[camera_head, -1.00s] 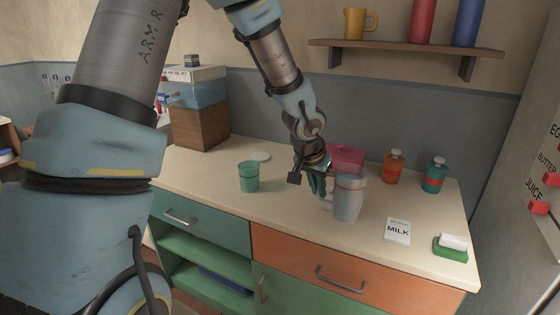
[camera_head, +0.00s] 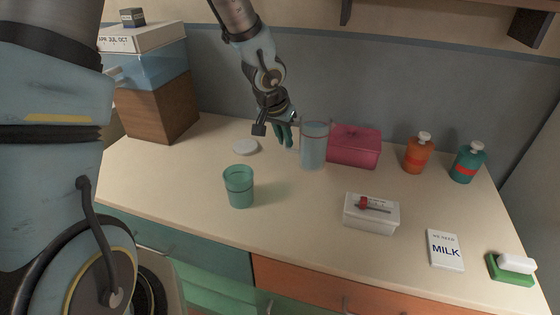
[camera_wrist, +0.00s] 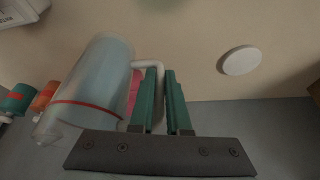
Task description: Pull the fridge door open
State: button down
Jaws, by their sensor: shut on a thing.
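The fridge door is not clearly in view; a pale upright surface (camera_head: 541,170) at the right edge of the head view may be part of the fridge. My gripper (camera_head: 284,136) is over the back of the counter, shut on the handle of a clear bluish pitcher (camera_head: 314,147). In the wrist view, the green fingers of my gripper (camera_wrist: 162,98) close at the pale handle, with the pitcher (camera_wrist: 88,85) to their left. The pitcher looks roughly upright; I cannot tell whether its base touches the counter.
A pink box (camera_head: 354,147) stands right of the pitcher. A teal cup (camera_head: 239,187), white disc (camera_head: 246,147), white box (camera_head: 371,215), milk card (camera_head: 445,250), sponge (camera_head: 509,269), orange bottle (camera_head: 418,155) and teal bottle (camera_head: 467,163) share the counter. Bare counter lies at the front centre.

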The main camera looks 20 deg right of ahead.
jog(key=shift+f+b, duration=0.6)
jog(key=shift+f, duration=2.95)
jog(key=shift+f, duration=0.15)
jog(key=c, duration=0.9)
grip_release()
jog(key=shift+r, duration=0.25)
jog(key=p+v, duration=0.2)
jog(key=v, duration=0.9)
jog(key=shift+s+a+r, duration=0.15)
jog(key=shift+r, duration=0.2)
